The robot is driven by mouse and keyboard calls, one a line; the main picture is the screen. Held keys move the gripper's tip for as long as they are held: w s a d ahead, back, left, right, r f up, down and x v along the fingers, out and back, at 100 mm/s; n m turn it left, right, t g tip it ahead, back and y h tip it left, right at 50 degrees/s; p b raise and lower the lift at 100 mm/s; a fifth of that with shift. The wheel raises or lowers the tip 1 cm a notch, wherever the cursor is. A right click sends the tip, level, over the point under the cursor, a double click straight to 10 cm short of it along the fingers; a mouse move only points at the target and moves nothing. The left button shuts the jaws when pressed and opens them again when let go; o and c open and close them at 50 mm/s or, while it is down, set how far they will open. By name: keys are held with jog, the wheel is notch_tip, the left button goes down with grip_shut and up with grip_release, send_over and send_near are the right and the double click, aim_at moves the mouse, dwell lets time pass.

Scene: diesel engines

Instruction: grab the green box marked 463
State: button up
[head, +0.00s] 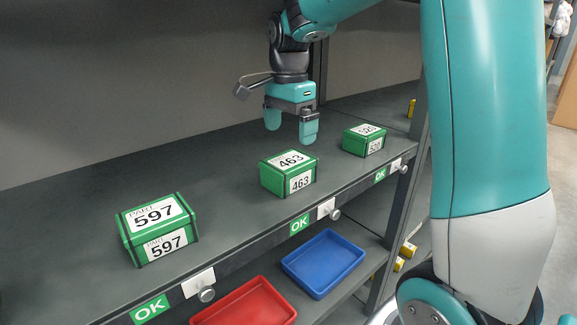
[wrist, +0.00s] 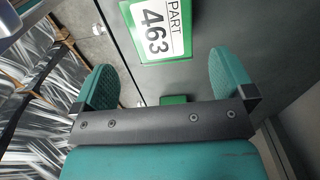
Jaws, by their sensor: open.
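The green box marked 463 (head: 276,182) sits on the grey shelf, in the middle of three green boxes. It has white labels on its top and front. My gripper (head: 290,130) is open and empty, pointing down just above the box, with a gap between fingertips and lid. In the wrist view the box's label reading PART 463 (wrist: 157,30) shows at the top, between and beyond the two fingers of my gripper (wrist: 164,72).
A green box marked 597 (head: 157,228) stands to the left, and another green box (head: 364,141) stands to the right. The shelf's front edge carries OK signs (head: 299,224) and knobs. Red (head: 246,306) and blue (head: 323,262) trays lie on the lower shelf.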

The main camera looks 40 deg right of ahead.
aim_at(289, 159)
notch_tip(289, 159, down, 10)
jog(key=shift+f+p, duration=0.2)
jog(key=shift+p, duration=0.95)
jog(key=c, duration=1)
